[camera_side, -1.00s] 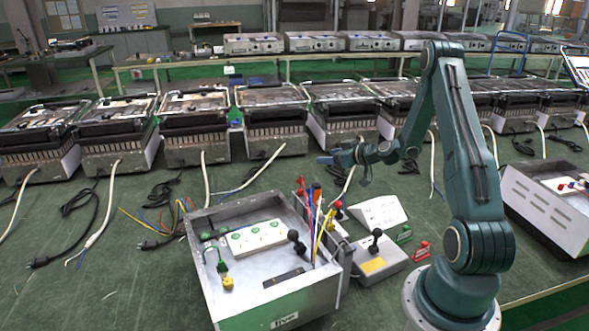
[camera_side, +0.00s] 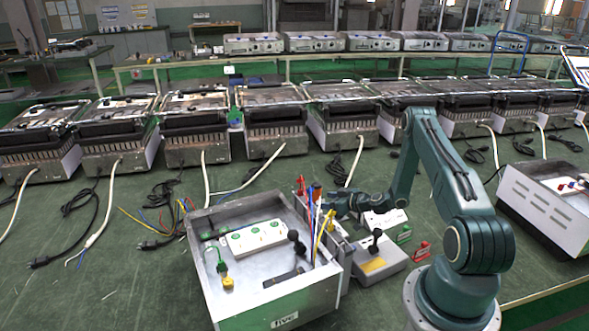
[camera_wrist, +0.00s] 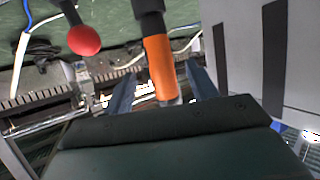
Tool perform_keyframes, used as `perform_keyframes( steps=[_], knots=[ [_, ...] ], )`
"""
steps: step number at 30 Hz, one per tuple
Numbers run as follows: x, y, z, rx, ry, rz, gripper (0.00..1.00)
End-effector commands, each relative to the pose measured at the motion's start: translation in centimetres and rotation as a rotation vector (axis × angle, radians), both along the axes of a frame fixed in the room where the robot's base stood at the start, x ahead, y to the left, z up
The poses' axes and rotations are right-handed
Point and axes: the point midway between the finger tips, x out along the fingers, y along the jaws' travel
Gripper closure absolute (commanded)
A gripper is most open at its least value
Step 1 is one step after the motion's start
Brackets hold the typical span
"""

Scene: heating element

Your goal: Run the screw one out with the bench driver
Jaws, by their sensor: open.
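An orange-handled tool with a black part (camera_wrist: 158,62), perhaps the bench driver, stands between my two fingers in the wrist view. In the side view its orange part (camera_side: 317,190) stands at the right wall of the open metal box. My gripper (camera_wrist: 160,88) is open, with a finger on each side of the orange part and a gap visible at both. In the side view my gripper (camera_side: 332,203) is low beside the upright tools, its fingers partly hidden. I cannot make out screw one in either view.
The open metal box (camera_side: 275,308) holds a white socket strip (camera_side: 256,238) and a black-knobbed lever. Coloured upright rods (camera_side: 325,235) crowd its right wall. A red ball knob (camera_wrist: 84,40) is close left of the fingers. A grey switch box (camera_side: 378,265) stands to the right.

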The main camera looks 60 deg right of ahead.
Motion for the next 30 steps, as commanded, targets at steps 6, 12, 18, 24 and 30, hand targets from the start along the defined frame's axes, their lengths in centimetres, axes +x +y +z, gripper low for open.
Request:
perform_keyframes(
  steps=[6, 12, 18, 24, 30],
  knots=[
    [1.0, -0.1, -0.4, 0.0, 0.0, 0.002, 0.43],
    [1.5, -0.2, -0.6, 0.001, 0.001, 0.001, 0.43],
    [1.9, -0.2, -0.7, 0.0, 0.0, 0.002, 0.43],
    [3.3, -0.4, -1.3, -0.001, 0.001, 0.004, 0.43],
    [5.3, -0.7, -2.1, -0.002, 0.0, 0.004, 0.43]
  ],
)
